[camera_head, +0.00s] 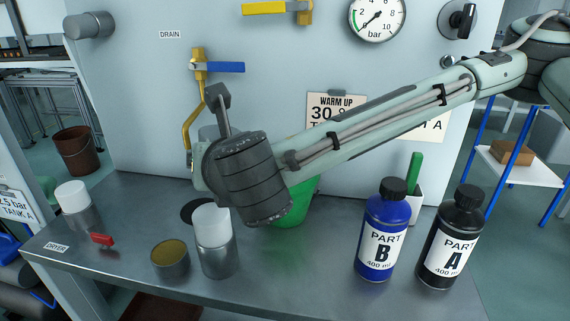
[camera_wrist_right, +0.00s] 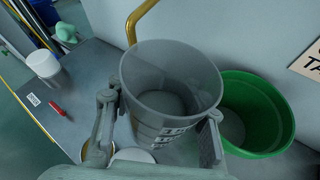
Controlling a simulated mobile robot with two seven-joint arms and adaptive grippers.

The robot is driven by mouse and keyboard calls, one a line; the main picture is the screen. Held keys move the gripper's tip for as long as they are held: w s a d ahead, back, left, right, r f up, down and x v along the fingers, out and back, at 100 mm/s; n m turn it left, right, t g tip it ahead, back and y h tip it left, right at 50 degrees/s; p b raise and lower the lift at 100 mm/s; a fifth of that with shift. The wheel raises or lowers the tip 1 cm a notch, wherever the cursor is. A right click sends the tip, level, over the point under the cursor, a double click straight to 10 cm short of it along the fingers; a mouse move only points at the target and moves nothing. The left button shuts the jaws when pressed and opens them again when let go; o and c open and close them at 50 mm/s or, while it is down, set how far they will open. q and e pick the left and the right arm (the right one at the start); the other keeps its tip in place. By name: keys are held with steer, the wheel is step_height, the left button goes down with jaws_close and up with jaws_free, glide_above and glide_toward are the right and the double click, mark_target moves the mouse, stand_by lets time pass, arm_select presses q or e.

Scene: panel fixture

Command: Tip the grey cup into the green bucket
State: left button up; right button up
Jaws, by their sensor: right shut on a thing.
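The grey cup (camera_wrist_right: 170,95) is held between the two fingers of my right gripper (camera_wrist_right: 158,130) in the right wrist view. Its open mouth faces up and it looks close to upright; the inside shows a pale grey bottom. In the head view my right wrist hides most of the cup. The green bucket (camera_wrist_right: 262,112) stands just right of the cup, its mouth open and the inside looking empty. In the head view the bucket (camera_head: 296,208) is partly hidden behind my right arm. My left gripper is in neither view.
On the bench (camera_head: 320,285) stand a white-topped jar (camera_head: 213,240), an open tin (camera_head: 170,258), another jar (camera_head: 74,205), a red clip (camera_head: 101,239), a blue bottle (camera_head: 382,230) and a black bottle (camera_head: 452,238). A panel with a blue-handled valve (camera_head: 215,67) rises behind.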

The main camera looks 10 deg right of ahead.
steer(key=shift+w+d+r+m+y, duration=0.15)
steer(key=shift+d+r+m+y, duration=0.15)
steer(key=shift+d+m, duration=0.15)
steer(key=shift+w+d+r+m+g+y, duration=0.2)
steer(key=shift+d+m+g+y, duration=0.05)
steer(key=shift+m+g+y, duration=0.2)
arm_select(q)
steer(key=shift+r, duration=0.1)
arm_select(e)
steer(key=shift+w+d+r+m+g+y, duration=0.2)
steer(key=shift+d+m+y, duration=0.1)
steer(key=shift+m+y, duration=0.15)
steer(key=shift+w+d+r+m+g+y, duration=0.15)
steer(key=shift+d+m+y, duration=0.15)
steer(key=shift+m, duration=0.25)
steer(key=shift+s+f, duration=0.1)
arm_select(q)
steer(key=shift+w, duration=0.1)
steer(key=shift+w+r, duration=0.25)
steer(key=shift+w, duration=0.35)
arm_select(e)
steer(key=shift+m+y, duration=0.3)
